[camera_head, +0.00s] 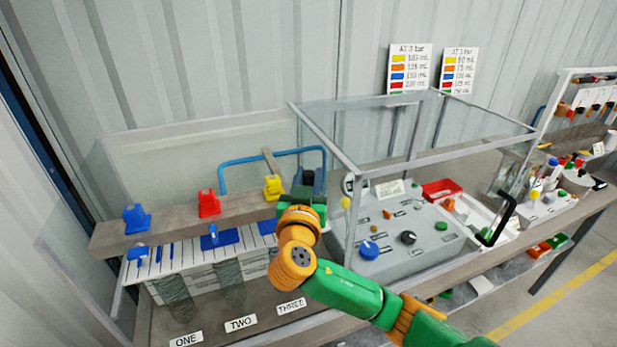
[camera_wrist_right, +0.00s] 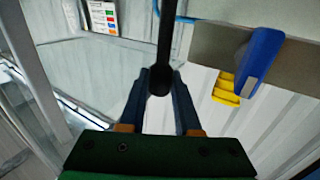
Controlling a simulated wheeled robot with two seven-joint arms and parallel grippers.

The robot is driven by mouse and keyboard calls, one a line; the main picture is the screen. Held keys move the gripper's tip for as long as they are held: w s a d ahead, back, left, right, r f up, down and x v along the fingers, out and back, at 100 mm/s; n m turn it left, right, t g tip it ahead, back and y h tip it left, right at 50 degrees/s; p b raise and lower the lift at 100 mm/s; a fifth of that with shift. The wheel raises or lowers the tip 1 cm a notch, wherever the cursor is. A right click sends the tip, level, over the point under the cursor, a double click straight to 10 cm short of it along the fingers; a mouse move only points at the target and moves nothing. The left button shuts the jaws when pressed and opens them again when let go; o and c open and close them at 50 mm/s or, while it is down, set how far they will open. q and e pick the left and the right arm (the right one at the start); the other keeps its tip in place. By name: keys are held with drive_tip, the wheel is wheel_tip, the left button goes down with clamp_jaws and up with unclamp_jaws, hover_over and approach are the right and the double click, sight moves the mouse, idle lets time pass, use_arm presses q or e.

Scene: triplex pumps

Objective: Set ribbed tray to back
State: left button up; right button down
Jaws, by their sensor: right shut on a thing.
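A white panel with ribs and blue stripes (camera_head: 171,262), which looks like the ribbed tray, lies below the grey beam in the left tank in the head view. A pale ribbed surface (camera_wrist_right: 194,80) also shows at the right of the wrist view; I cannot tell if it is the same piece. My right gripper (camera_head: 303,192) is at the right end of the beam, beside the yellow block. In the wrist view my right gripper (camera_wrist_right: 160,88) is shut on a black rod with a rounded end (camera_wrist_right: 165,45). My left gripper is not in view.
On the grey beam (camera_head: 170,226) stand blue (camera_head: 136,219), red (camera_head: 208,204) and yellow (camera_head: 273,187) blocks. A blue pipe frame (camera_head: 240,159) rises behind. A grey control box (camera_head: 395,235) under a framed clear cover (camera_head: 420,150) stands right of my arm.

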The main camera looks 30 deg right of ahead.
drive_tip(key=shift+f, duration=0.1)
idle(0.5)
drive_tip(key=shift+w+f+b, duration=0.1)
drive_tip(key=shift+w+b, duration=0.05)
drive_tip(key=shift+b, duration=0.2)
drive_tip(key=w+b, duration=0.1)
drive_tip(key=w+d, duration=0.1)
drive_tip(key=w, duration=0.1)
drive_tip(key=shift+w+b, duration=0.3)
drive_tip(key=shift+b, duration=0.05)
drive_tip(key=c, duration=0.8)
unclamp_jaws()
drive_tip(key=shift+s, duration=0.15)
drive_tip(key=shift+c, duration=0.2)
drive_tip(key=shift+o, duration=1.2)
drive_tip(key=shift+d, duration=0.15)
